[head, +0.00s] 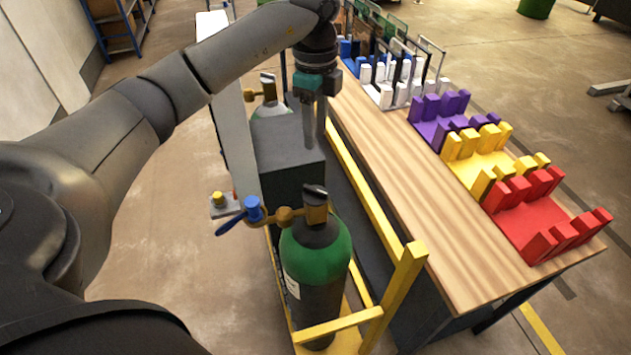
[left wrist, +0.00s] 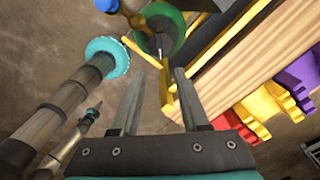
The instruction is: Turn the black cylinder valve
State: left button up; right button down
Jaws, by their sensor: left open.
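A green-shouldered gas cylinder (head: 316,250) stands upright on a yellow-framed cart. Its black valve knob (head: 315,193) tops a brass valve body, with a blue-handled regulator (head: 252,207) to its left. The cylinder's green shoulder shows in the left wrist view (left wrist: 170,17); I cannot make out the black knob there. My left gripper (head: 315,143) is open and empty, fingers down, beyond the knob and apart from it. Its two spread fingers (left wrist: 157,90) fill the wrist view's middle. A dark part with teal (left wrist: 88,120), possibly my right gripper, is too small to read.
A second cylinder (head: 268,104) with a brass valve stands farther back behind a dark grey box (head: 288,165). The yellow cart rail (head: 352,185) runs along the wooden table (head: 425,200). Purple, yellow and red racks stand on the table. Open floor lies to the left.

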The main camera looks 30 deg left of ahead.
aim_at(316, 189)
pick_arm(q)
notch_tip(316, 189, down, 15)
jog(key=shift+f+p, duration=0.1)
jog(key=shift+p, duration=0.75)
grip_shut()
